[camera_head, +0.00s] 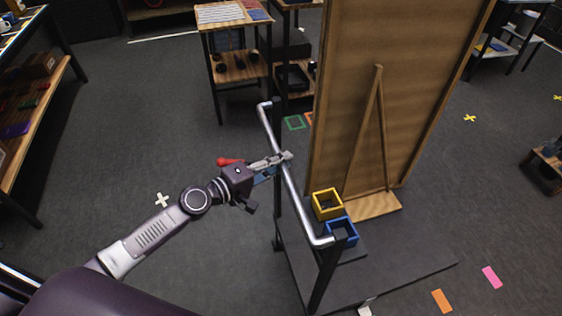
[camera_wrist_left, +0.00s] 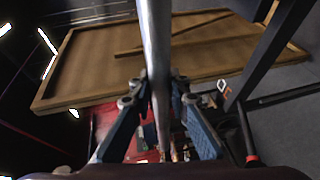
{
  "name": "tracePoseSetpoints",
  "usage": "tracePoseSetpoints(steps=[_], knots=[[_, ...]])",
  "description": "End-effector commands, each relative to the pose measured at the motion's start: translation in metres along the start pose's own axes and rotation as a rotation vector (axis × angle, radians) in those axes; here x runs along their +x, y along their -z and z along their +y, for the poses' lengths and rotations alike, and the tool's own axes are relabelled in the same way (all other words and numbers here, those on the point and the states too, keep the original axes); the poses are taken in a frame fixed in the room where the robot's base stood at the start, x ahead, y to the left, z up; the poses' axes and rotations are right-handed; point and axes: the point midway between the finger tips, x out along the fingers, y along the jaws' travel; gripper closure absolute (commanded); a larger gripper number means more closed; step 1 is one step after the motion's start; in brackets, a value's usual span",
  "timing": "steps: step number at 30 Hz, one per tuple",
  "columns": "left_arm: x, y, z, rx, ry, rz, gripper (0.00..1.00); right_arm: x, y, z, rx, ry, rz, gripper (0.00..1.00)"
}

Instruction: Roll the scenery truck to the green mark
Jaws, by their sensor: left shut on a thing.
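The scenery truck is a dark low platform (camera_head: 400,268) with a tall brown wooden flat (camera_head: 410,85) standing on it, braced by a wooden strut. A silver push bar (camera_head: 296,198) runs along its near left side on dark posts. My left gripper (camera_head: 284,158) is shut on this bar, around its middle. The left wrist view shows the bar (camera_wrist_left: 154,40) between my two fingers (camera_wrist_left: 160,98). A green square outline (camera_head: 294,122) lies on the floor beyond the bar, left of the flat. My right gripper is out of view.
Yellow (camera_head: 327,204) and blue (camera_head: 342,232) open boxes sit at the truck's near end. A wooden-topped shelf cart (camera_head: 236,67) stands beyond the bar. Orange (camera_head: 441,300) and pink (camera_head: 492,277) patches lie at the lower right.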

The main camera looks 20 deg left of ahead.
Motion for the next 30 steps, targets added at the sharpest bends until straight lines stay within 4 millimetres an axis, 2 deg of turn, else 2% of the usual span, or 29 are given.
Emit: tracePoseSetpoints(steps=[5, 10, 17, 18, 23, 30], knots=[[0.003, -0.001, 0.001, 0.0, 0.0, 0.0, 1.0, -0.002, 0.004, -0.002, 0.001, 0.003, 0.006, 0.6], [0.016, -0.007, 0.005, 0.0, -0.002, -0.001, 1.0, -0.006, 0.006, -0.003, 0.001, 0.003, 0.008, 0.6], [0.017, -0.008, 0.004, 0.0, -0.001, -0.002, 1.0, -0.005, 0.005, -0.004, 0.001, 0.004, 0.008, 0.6], [0.017, -0.007, 0.004, 0.0, -0.001, -0.002, 0.83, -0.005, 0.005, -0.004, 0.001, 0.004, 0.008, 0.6], [0.016, -0.007, 0.004, 0.0, 0.0, -0.001, 0.66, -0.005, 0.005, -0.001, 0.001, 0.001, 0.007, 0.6], [0.016, -0.007, 0.003, 0.0, 0.0, 0.0, 0.66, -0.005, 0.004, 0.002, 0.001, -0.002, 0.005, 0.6]])
